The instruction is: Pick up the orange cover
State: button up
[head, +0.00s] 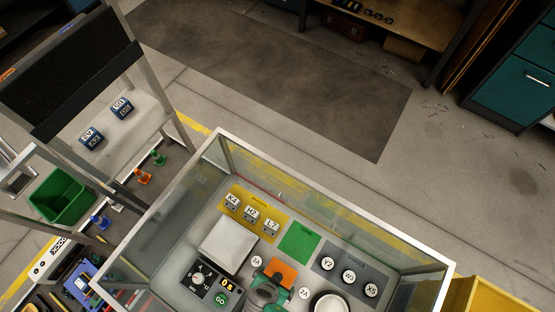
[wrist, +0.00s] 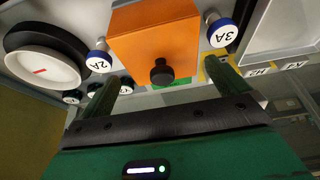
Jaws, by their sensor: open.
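The orange cover (head: 284,269) is a square orange block on the floor of the glass-walled case. My gripper (head: 270,282) is over its near edge and partly hides it in the head view. In the wrist view the cover (wrist: 150,38) shows with a black knob (wrist: 162,72) on it. My two green fingers (wrist: 162,76) are open, one toward each side of the knob, with nothing between them that I can see held. I cannot tell whether the fingers touch the cover.
Blue-rimmed buttons marked 2A (wrist: 98,60) and 3A (wrist: 221,33) flank the cover closely. A green square (head: 299,243), a yellow plate (head: 237,206) and a grey plate (head: 348,263) lie beyond. A white box (head: 229,243) stands left. Glass walls with a pale rim (head: 330,192) enclose the case.

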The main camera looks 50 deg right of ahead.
jog(key=shift+d+f, duration=0.15)
jog(key=shift+f, duration=0.1)
jog(key=f+b, duration=0.2)
jog(key=f, duration=0.1)
jog(key=f+b, duration=0.1)
jog(key=shift+w+d+f, duration=0.15)
jog(key=shift+d+f, duration=0.05)
jog(key=shift+d, duration=0.1)
jog(key=shift+d+f, duration=0.3)
jog(key=shift+d, duration=0.05)
jog(key=c, duration=0.6)
notch_tip(320, 180, up, 10)
jog(key=p, duration=0.5)
jog(key=shift+r+p, duration=0.1)
jog(key=shift+p, duration=0.2)
jog(key=shift+c, duration=0.3)
